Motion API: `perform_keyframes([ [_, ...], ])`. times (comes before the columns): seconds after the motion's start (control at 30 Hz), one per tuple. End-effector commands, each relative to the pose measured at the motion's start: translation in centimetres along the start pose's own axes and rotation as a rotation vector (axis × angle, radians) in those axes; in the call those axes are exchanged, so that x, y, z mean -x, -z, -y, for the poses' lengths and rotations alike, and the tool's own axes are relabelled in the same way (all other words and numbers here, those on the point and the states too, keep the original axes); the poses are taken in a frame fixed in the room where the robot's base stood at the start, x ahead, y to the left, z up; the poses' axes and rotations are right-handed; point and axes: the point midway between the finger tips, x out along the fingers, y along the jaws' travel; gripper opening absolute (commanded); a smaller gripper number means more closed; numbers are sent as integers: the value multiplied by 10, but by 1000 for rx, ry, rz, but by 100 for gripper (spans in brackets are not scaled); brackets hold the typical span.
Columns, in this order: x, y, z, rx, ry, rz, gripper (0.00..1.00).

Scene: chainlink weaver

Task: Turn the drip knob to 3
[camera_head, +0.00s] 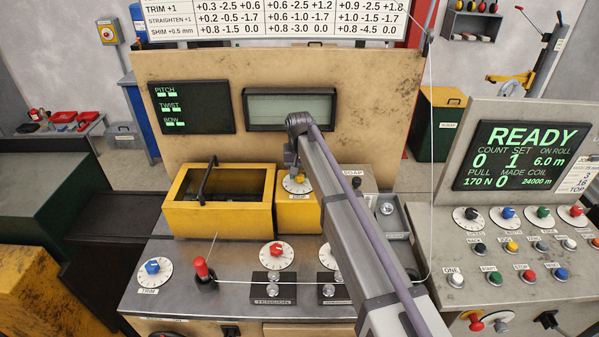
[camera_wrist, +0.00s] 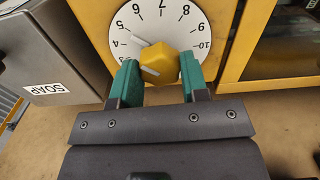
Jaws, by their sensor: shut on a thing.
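The drip knob is a yellow knob (camera_wrist: 160,62) on a white numbered dial (camera_wrist: 165,25) on a yellow box front. In the wrist view the numbers 4 to 10 show and appear upside down. In the head view the dial (camera_head: 297,187) shows below my gripper (camera_head: 291,170), and the knob is mostly hidden.
Below are a blue knob (camera_head: 152,267), red lever (camera_head: 201,270) and red knob (camera_head: 276,249). A thin wire runs across the panel.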

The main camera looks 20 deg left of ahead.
Motion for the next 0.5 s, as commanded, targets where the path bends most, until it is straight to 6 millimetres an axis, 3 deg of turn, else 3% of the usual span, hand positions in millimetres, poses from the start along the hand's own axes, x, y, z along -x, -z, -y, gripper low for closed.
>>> perform_keyframes([
  [0.5,0,0,0,386,0,0,17],
])
